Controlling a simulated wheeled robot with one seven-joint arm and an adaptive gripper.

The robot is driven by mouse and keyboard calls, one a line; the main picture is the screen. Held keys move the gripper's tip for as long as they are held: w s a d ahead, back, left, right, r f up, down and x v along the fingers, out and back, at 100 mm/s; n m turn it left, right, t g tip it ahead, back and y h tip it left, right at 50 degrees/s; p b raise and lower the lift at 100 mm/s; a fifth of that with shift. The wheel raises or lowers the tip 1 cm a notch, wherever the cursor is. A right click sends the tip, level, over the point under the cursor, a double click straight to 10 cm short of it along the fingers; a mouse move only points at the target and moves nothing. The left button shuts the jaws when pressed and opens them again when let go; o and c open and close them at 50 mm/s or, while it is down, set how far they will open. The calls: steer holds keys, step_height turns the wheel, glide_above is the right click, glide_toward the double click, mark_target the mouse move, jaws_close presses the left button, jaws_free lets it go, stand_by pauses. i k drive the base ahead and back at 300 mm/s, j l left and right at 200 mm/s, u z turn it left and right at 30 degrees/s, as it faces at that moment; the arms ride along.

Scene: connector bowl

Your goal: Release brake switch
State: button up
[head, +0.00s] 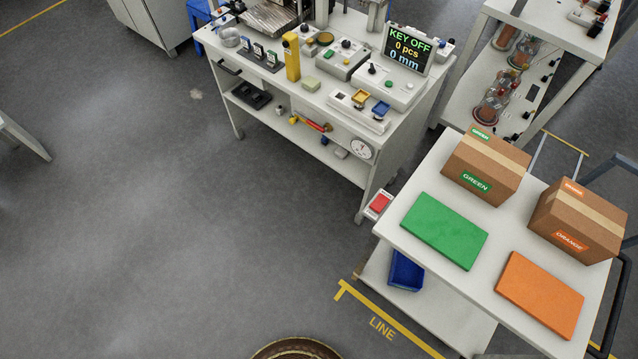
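A red rocker-like switch (379,203) sits in a small white housing at the left corner of the white cart (400,240), beside the workbench's right leg. No brake label is readable on it, so I cannot tell for sure that it is the brake switch. Whether it is pressed or released is too small to tell. My gripper is not in view.
The cart carries a green mat (444,231), an orange mat (540,295) and two cardboard boxes labelled GREEN (486,165) and ORANGE (578,220). The workbench (325,110) holds controls and a display (407,48) reading KEY OFF. Open floor (180,220) lies left.

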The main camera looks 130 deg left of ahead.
mark_target(381, 201)
steer(key=u, duration=3.5)
steer(key=i+l+u, duration=0.1)
steer(key=i, duration=0.6)
